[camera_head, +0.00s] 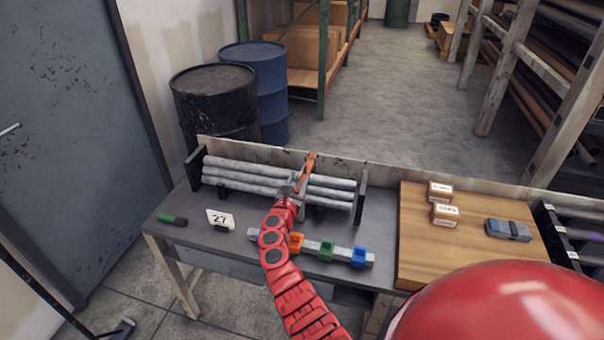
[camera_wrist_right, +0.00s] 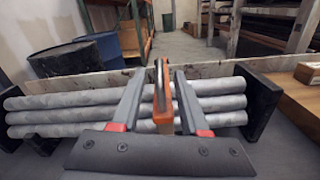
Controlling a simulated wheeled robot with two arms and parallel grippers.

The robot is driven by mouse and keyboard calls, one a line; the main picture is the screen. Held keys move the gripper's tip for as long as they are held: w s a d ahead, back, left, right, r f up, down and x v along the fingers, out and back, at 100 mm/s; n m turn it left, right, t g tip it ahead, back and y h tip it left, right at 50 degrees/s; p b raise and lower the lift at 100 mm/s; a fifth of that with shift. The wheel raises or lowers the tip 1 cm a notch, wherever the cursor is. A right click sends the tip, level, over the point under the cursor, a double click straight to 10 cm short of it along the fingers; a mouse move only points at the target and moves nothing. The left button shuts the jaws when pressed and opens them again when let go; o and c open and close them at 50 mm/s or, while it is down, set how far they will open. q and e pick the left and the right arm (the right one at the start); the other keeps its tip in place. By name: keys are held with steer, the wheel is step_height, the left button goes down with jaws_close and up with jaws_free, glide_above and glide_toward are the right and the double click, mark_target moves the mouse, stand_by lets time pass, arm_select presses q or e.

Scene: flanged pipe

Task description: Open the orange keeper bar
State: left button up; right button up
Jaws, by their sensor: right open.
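The orange keeper bar (camera_head: 309,162) is at the middle of the rack of grey pipes (camera_head: 245,176), near its back side. It also shows in the right wrist view (camera_wrist_right: 162,116), running away from the camera between the gripper's fingers. My right gripper (camera_head: 296,184) is over the front of the pipes with its fingers open, one on each side of the bar. In the right wrist view the right gripper (camera_wrist_right: 160,80) has gaps visible beside the bar. Its body hides the bar's near end. I cannot tell whether the bar is latched. My left gripper is not in view.
Orange, green and blue clamps (camera_head: 327,250) sit on a grey rail in front of the rack. A "27" card (camera_head: 220,219) and a green-handled tool (camera_head: 172,219) lie left. A wooden board (camera_head: 420,250) with small boxes is right. Drums (camera_head: 215,100) stand behind the bench.

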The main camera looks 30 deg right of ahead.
mark_target(305, 165)
steer(key=b+x, duration=0.1)
steer(key=x, duration=0.2)
steer(key=shift+w+d+f+b, duration=0.2)
steer(key=shift+w+d+b, duration=0.1)
steer(key=shift+b, duration=0.1)
steer(key=shift+w+d+r, duration=0.15)
steer(key=shift+w+d, duration=0.3)
jaws_close()
stand_by(0.9)
